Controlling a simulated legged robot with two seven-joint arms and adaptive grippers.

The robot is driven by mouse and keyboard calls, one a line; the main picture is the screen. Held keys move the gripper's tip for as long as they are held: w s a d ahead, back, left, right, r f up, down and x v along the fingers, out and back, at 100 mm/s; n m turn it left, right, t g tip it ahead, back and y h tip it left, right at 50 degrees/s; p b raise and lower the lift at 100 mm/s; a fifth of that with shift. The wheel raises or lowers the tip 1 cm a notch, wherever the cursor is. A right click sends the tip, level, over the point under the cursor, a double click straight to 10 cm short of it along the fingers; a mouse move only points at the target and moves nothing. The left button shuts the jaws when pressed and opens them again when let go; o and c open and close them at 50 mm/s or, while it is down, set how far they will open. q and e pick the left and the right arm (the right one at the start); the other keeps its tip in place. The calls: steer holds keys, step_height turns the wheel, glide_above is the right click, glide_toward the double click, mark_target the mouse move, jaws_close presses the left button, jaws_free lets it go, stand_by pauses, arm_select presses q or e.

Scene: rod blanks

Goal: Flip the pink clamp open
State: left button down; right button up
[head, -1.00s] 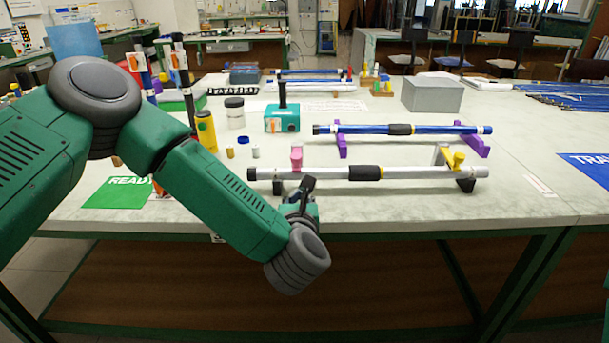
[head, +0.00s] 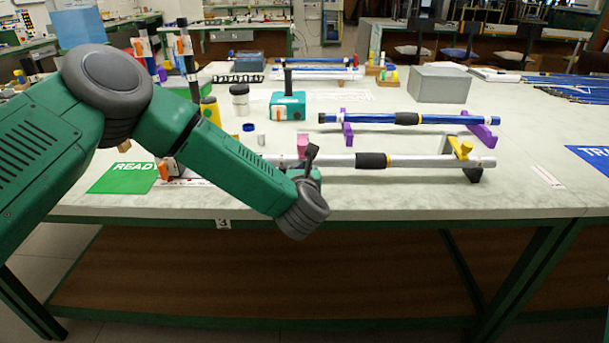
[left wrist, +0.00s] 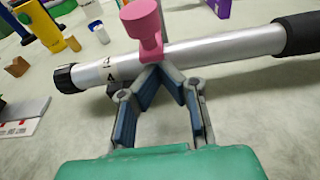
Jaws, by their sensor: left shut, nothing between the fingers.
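A silver rod (head: 415,160) with a black middle band lies across two supports near the table's front edge. The pink clamp (head: 302,142) is near its left end, partly hidden by my left gripper in the head view. In the left wrist view the pink clamp (left wrist: 143,20) stands over the rod (left wrist: 220,46), its round knob up; I cannot tell if it is latched. My left gripper (head: 311,152) is just in front of the rod below the clamp. Its fingers (left wrist: 160,72) meet at the tips, shut and empty, very near the rod; contact is unclear. My right gripper is not in view.
A yellow clamp (head: 462,148) is at the rod's right end. A blue rod (head: 365,118) on purple supports lies behind. A teal box (head: 288,105), a yellow bottle (head: 209,109) and a grey box (head: 439,84) stand farther back.

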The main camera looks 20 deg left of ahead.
arm_select(q)
steer(key=shift+w+a, duration=0.15)
steer(key=shift+w, duration=0.05)
stand_by(0.3)
